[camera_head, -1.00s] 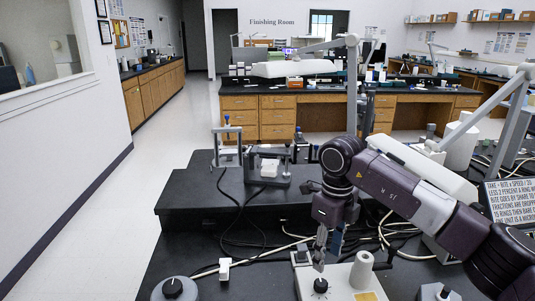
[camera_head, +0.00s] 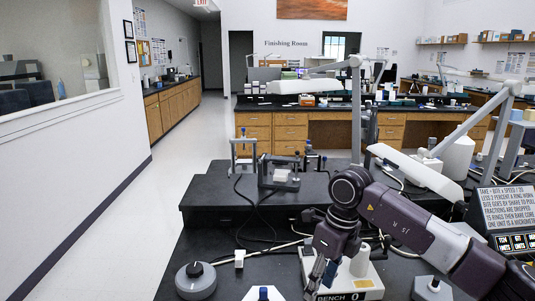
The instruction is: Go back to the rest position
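My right arm comes in from the right, and its purple-grey gripper (camera_head: 318,277) points down in front of the left part of the white box marked "BENCH 0" (camera_head: 370,283). The fingers are small and dark, so I cannot tell whether they are open or shut, or whether they touch the box. No held object shows. The box's knob is hidden behind the gripper. My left arm and gripper are not in view.
A grey dial unit (camera_head: 196,280) stands left of the gripper, with a small white block (camera_head: 239,259) behind it. A raised black platform (camera_head: 225,190) carries small fixtures. A text display (camera_head: 507,215) stands at right. Cables cross the bench.

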